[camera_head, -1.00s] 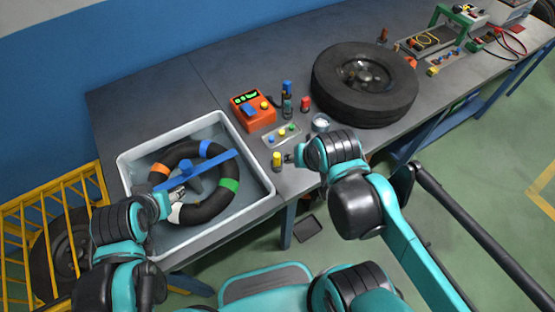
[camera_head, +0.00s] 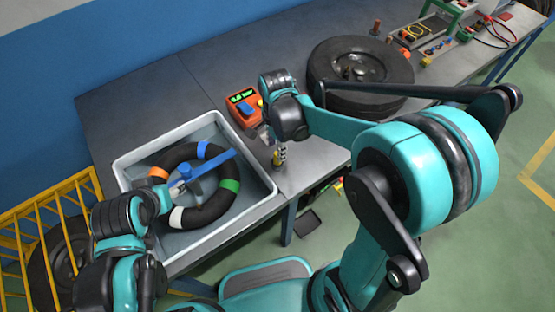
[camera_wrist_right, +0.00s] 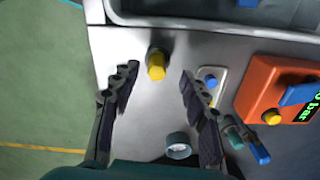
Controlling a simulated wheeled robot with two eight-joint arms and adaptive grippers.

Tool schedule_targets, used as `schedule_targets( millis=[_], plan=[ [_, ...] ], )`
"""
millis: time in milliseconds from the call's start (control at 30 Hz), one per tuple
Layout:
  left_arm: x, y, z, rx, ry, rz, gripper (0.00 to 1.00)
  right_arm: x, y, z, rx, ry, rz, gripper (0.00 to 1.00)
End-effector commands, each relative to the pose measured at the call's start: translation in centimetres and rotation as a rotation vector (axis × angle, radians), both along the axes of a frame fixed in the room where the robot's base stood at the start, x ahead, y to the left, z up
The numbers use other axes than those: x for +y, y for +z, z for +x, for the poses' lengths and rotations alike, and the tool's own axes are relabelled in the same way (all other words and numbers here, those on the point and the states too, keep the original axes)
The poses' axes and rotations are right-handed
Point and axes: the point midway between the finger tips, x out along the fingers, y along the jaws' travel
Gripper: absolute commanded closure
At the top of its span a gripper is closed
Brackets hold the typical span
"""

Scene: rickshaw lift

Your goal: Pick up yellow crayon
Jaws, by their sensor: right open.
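The yellow crayon (camera_head: 277,158) stands on the bench near its front edge, just right of the white tub. In the right wrist view the crayon (camera_wrist_right: 156,66) has a yellow end and a dark part behind it. My right gripper (camera_head: 283,152) is open, with its fingertips close to the crayon. In the wrist view its fingers lie on either side of the crayon, apart from it. My left gripper (camera_head: 178,187) is by the blue bar (camera_head: 205,171) over the ring in the tub; its fingertips are too small to judge.
The white tub (camera_head: 126,165) holds a black ring (camera_head: 208,209) with coloured bands. An orange gauge box (camera_wrist_right: 268,88), a small tray (camera_wrist_right: 204,84), blue-capped bottles (camera_wrist_right: 250,142) and a round cup (camera_wrist_right: 178,145) sit nearby. A tyre (camera_head: 340,70) lies farther right.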

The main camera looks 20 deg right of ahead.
Motion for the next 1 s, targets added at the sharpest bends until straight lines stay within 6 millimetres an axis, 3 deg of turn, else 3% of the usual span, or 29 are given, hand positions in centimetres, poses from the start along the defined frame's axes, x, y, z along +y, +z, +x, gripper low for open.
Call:
schedule_targets(
  millis=[300, 567, 733, 1000],
  plan=[
    [0.0, -2.3, 0.0, 0.000, 0.000, 0.000, 0.46, -0.2, -4.6, -0.3, -0.001, 0.001, 0.000, 0.55],
    [0.0, -2.3, 0.0, 0.000, 0.000, 0.000, 0.46, -0.2, -4.8, -0.3, -0.001, 0.002, 0.000, 0.55],
    [0.0, -2.3, 0.0, 0.000, 0.000, 0.000, 0.46, -0.2, -4.8, -0.3, -0.001, 0.002, 0.000, 1.00],
    [0.0, -2.3, 0.0, 0.000, 0.000, 0.000, 0.46, -0.2, -4.8, -0.3, -0.002, 0.002, 0.000, 1.00]
  ],
)
